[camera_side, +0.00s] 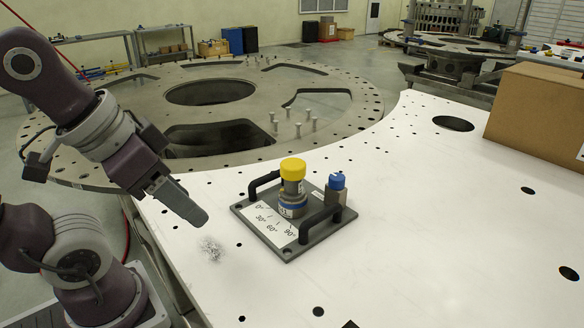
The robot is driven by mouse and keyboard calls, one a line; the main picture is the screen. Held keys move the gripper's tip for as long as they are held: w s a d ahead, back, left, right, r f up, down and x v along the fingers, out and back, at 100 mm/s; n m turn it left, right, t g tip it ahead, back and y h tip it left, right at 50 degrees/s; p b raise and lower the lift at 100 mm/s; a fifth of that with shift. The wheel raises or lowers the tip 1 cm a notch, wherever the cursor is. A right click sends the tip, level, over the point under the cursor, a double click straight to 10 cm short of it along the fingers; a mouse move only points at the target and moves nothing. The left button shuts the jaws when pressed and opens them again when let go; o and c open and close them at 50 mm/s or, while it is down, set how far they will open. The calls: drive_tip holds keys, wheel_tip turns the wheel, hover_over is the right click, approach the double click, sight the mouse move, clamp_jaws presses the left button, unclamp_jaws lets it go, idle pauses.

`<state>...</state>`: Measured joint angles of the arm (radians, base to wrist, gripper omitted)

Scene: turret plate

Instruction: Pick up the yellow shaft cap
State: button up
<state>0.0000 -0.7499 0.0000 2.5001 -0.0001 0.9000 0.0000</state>
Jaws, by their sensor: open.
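The yellow shaft cap (293,168) sits upright on top of a grey shaft (293,195) in the middle of a dark turret plate (289,254). The plate lies on the white table, with a white angle label (270,222) at its front left. My gripper (200,218) is open and empty, to the left of the plate and apart from the cap. It points down and to the right, with its fingertips lower in the picture than the cap. The gap between the fingers is hidden from this side.
Two black handles rise from the plate, one left (264,184) and one right (319,222) of the shaft. A blue-topped post (336,181) stands close on the right. A cardboard box (540,115) is at the back right. The white table (430,240) has holes and is mostly clear.

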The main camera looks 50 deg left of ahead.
drive_tip(key=o, duration=0.5)
drive_tip(key=shift+c, duration=0.2)
drive_tip(key=n+g+h, duration=0.3)
drive_tip(key=n+h, duration=1)
drive_tip(key=n, duration=0.7)
approach(291, 163)
drive_tip(key=s+x, duration=0.1)
drive_tip(key=x, duration=0.2)
drive_tip(key=shift+w+f, duration=0.3)
drive_tip(key=shift+w, duration=0.45)
drive_tip(key=x, duration=0.6)
drive_tip(key=shift+s+d+r, duration=0.1)
drive_tip(key=shift+d, duration=0.35)
